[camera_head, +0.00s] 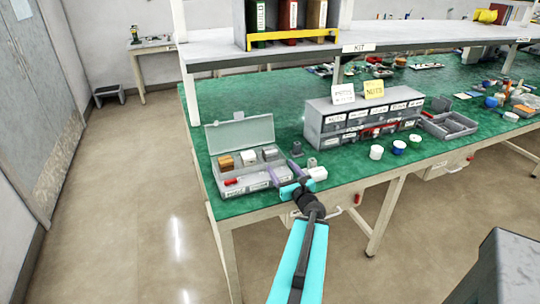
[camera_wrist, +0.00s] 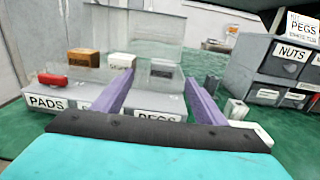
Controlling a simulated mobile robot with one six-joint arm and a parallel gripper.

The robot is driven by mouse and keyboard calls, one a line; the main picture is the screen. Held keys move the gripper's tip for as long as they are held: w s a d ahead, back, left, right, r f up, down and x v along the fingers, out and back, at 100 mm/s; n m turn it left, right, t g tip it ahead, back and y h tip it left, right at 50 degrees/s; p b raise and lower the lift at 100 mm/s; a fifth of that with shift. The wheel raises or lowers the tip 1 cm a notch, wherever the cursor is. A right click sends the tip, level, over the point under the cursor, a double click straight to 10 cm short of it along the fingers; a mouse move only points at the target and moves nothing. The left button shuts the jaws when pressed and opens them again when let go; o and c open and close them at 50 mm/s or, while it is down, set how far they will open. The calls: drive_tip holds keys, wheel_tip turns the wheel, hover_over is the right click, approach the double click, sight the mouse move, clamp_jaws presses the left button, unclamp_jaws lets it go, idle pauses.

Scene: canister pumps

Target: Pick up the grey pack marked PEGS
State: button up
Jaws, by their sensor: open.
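The grey pack (camera_wrist: 161,70) sits in the back right part of an open-lidded clear box (camera_head: 240,188); its own marking is too small to read. It also shows in the head view (camera_head: 270,153). In the wrist view a PEGS label (camera_wrist: 158,115) is on the front of the box, on the right, with PADS on the left. My gripper (camera_head: 283,169) is open, with two purple fingers at the right front of the box. In the wrist view the grey pack appears between the fingertips (camera_wrist: 159,78), beyond them and apart from them. Nothing is held.
A brown pack (camera_head: 226,162) and a white pack (camera_head: 249,157) stand left of the grey one; a red item (camera_head: 231,182) lies in front. The raised lid (camera_head: 240,134) is behind. Small grey and white blocks (camera_head: 312,162) and a drawer cabinet (camera_head: 360,117) are to the right.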

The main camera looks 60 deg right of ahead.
sight(272, 153)
drive_tip(key=shift+w+d+f+b, duration=0.3)
drive_tip(key=shift+d+b, duration=0.25)
drive_tip(key=shift+b, duration=0.4)
drive_tip(key=shift+b+x, duration=0.95)
drive_tip(key=shift+b, duration=0.15)
drive_tip(key=x, duration=0.1)
drive_tip(key=p+x, duration=0.1)
drive_tip(key=shift+w+d+r, duration=0.25)
drive_tip(key=shift+r, duration=0.05)
drive_tip(key=shift+p+x, duration=0.4)
drive_tip(key=shift+x, duration=1)
drive_tip(key=shift+p+x, duration=1.1)
drive_tip(key=shift+x, duration=1.5)
drive_tip(key=shift+s, duration=0.1)
drive_tip(key=c, duration=1.2)
drive_tip(key=shift+o, duration=0.2)
